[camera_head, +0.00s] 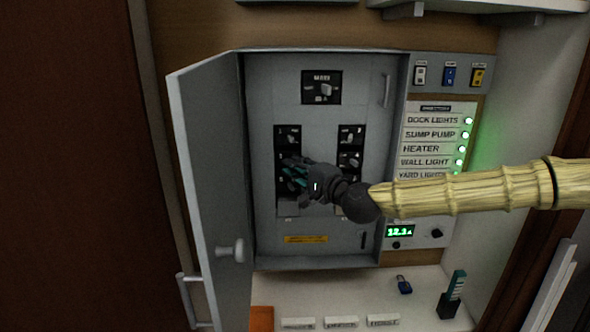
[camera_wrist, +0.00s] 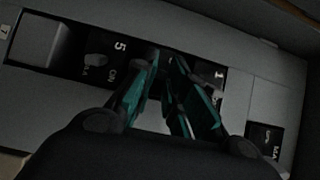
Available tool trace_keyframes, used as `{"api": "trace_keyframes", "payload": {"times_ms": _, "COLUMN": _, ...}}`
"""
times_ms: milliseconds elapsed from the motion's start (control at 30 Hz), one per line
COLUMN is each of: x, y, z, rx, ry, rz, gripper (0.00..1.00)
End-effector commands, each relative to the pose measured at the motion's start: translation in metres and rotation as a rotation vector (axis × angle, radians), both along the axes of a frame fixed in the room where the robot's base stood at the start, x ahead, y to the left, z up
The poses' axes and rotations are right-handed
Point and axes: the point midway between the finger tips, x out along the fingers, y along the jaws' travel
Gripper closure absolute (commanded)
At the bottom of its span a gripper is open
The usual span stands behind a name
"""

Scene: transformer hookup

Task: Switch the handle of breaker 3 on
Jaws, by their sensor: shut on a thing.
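The open breaker panel (camera_head: 325,232) has a left and a right column of black breakers, with the main breaker (camera_head: 321,87) above them. My gripper (camera_head: 290,172) is at the left column, its teal-lined fingers against the middle of it. In the wrist view my gripper (camera_wrist: 166,66) sits between the breaker marked 5 (camera_wrist: 104,57) and the one marked 1 (camera_wrist: 217,78), where breaker 3 is. The fingers are closed around its handle, which they mostly hide. I cannot tell the handle's position.
The grey panel door (camera_head: 212,190) stands open at the left. A label board (camera_head: 432,109) with lit green lamps is on the right.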

Motion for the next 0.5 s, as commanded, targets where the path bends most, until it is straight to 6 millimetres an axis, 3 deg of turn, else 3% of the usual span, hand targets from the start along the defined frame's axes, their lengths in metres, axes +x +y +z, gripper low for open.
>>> {"api": "trace_keyframes", "payload": {"times_ms": 133, "x": -0.0009, "y": 0.0005, "z": -0.0029, "rx": -0.002, "ry": 0.004, "rz": 0.002, "gripper": 1.00}}
{"api": "trace_keyframes", "payload": {"times_ms": 167, "x": -0.0009, "y": 0.0005, "z": -0.0029, "rx": -0.002, "ry": 0.004, "rz": 0.002, "gripper": 0.84}}
{"api": "trace_keyframes", "payload": {"times_ms": 267, "x": -0.0008, "y": 0.0005, "z": -0.0027, "rx": -0.002, "ry": 0.004, "rz": 0.001, "gripper": 0.66}}
{"api": "trace_keyframes", "payload": {"times_ms": 500, "x": -0.0003, "y": 0.0008, "z": -0.0012, "rx": -0.001, "ry": 0.002, "rz": 0.001, "gripper": 0.64}}
